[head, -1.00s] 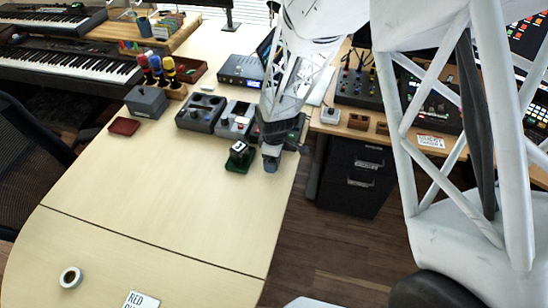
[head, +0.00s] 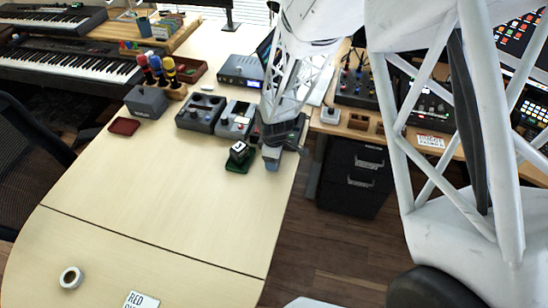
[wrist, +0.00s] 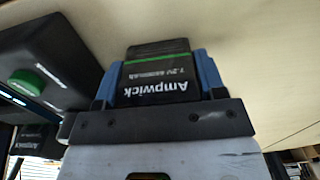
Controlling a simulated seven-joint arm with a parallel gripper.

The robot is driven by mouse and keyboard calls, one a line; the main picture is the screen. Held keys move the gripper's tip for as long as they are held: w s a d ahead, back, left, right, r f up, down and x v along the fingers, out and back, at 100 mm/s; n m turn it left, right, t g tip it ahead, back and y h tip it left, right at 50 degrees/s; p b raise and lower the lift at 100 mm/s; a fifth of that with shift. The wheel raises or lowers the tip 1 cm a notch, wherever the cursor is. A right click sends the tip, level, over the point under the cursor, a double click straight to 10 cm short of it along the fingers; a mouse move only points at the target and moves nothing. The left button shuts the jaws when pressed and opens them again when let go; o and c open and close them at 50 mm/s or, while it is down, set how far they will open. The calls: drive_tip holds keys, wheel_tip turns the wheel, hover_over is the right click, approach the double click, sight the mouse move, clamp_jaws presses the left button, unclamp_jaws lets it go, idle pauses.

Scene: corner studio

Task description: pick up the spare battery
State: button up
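The spare battery (wrist: 158,78) is a black block with a green stripe and white "Ampwick" lettering, seen in the wrist view. My gripper (wrist: 160,72) has a blue finger against each side of it, with no clear gap showing, so it looks shut on the battery. In the head view, my gripper (head: 272,161) is low over the table's right edge, just right of a small black device with a green base (head: 239,157). The battery cannot be made out there, and my arm hides part of that area.
A dark box with a green button (wrist: 27,80) is close on the left in the wrist view. Grey pedal boxes (head: 200,112) stand behind the gripper. The light wooden table (head: 150,200) is clear toward the front, with a tape roll (head: 71,278) there.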

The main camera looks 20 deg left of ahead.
drive_tip(key=c, duration=0.4)
drive_tip(key=shift+r, duration=0.15)
drive_tip(key=shift+r, duration=1.6)
drive_tip(key=s+d, duration=0.2)
drive_tip(key=s, duration=0.2)
drive_tip(key=s+d+r, duration=0.1)
drive_tip(key=s+d, duration=0.2)
drive_tip(key=s, duration=0.2)
drive_tip(key=s+d, duration=0.3)
drive_tip(key=s, duration=0.1)
drive_tip(key=shift+s+d+r, duration=0.25)
